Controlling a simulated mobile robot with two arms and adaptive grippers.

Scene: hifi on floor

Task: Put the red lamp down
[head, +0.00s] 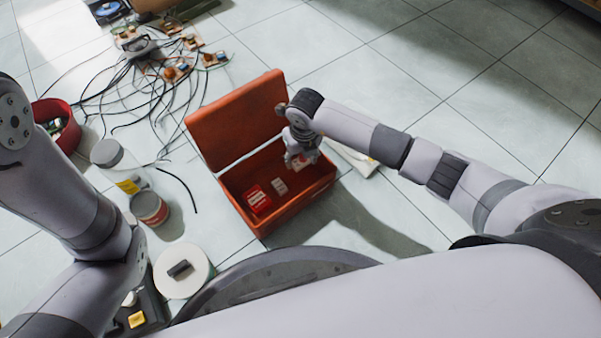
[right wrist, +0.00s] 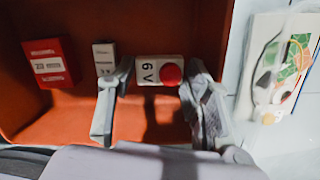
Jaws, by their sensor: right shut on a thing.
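The red lamp (right wrist: 171,74), a red dome on a white block marked "6 V", shows between the fingertips of my right gripper (right wrist: 158,85) in the right wrist view. The gripper is shut on the block's two sides. In the head view my right gripper (head: 301,158) is over the right part of the open orange-red box (head: 262,223). There the gripper mostly hides the lamp. I cannot tell whether the lamp touches the box floor. My left arm shows at the left, but its gripper is out of view.
In the box lie a red labelled block (head: 258,199) and a small pale block (head: 279,185). The open lid (head: 235,118) stands at the back. A flat printed pack (right wrist: 283,65) lies outside to the right. Jars, a white disc (head: 183,271) and wires lie left.

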